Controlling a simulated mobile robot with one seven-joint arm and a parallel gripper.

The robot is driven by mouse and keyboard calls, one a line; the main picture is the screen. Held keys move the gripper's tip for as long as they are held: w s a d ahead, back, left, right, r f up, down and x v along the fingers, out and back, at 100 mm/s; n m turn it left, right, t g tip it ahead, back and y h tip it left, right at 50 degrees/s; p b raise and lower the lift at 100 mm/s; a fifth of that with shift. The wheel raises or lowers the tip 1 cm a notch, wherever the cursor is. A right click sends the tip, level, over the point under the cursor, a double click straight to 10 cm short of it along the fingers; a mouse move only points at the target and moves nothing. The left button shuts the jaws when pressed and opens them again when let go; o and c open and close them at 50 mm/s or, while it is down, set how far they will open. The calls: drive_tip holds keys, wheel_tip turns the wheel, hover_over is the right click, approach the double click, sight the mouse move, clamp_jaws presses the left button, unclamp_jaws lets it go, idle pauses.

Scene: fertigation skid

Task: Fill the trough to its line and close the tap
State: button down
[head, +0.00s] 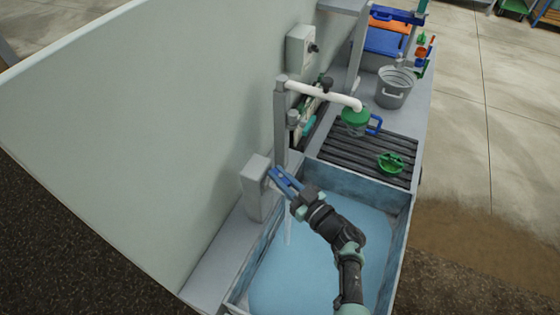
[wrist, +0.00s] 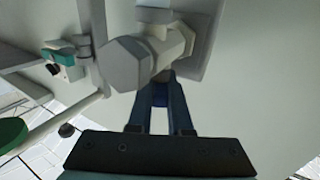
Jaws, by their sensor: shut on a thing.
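The trough (head: 403,215) is in the lower middle of the head view, with pale blue water (head: 325,262) spread across it. A thin pale streak like running water (head: 287,228) falls at its left side. The fill line cannot be made out. The tap (wrist: 170,45) shows in the wrist view as a pale grey body with a hexagonal end, fixed to the wall. My gripper (head: 277,178) is at the grey wall box by the trough's left edge. Its blue fingers (wrist: 160,95) are shut on the tap's handle, which they mostly hide.
A white pipe (head: 325,94) with a green fitting (head: 355,118) reaches over the dark slatted rack (head: 342,149). A green scoop-like item (head: 391,163) lies on the rack. A grey bucket (head: 394,88) stands behind. The tall pale wall (head: 150,130) bounds the left.

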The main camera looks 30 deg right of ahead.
drive_tip(key=c, duration=0.8)
unclamp_jaws()
drive_tip(key=shift+s, duration=0.1)
drive_tip(key=shift+c, duration=0.2)
drive_tip(key=shift+s, duration=0.1)
drive_tip(key=s+d, duration=0.1)
drive_tip(key=s, duration=1.1)
drive_tip(key=shift+s+p, duration=0.4)
drive_tip(key=shift+d, duration=0.1)
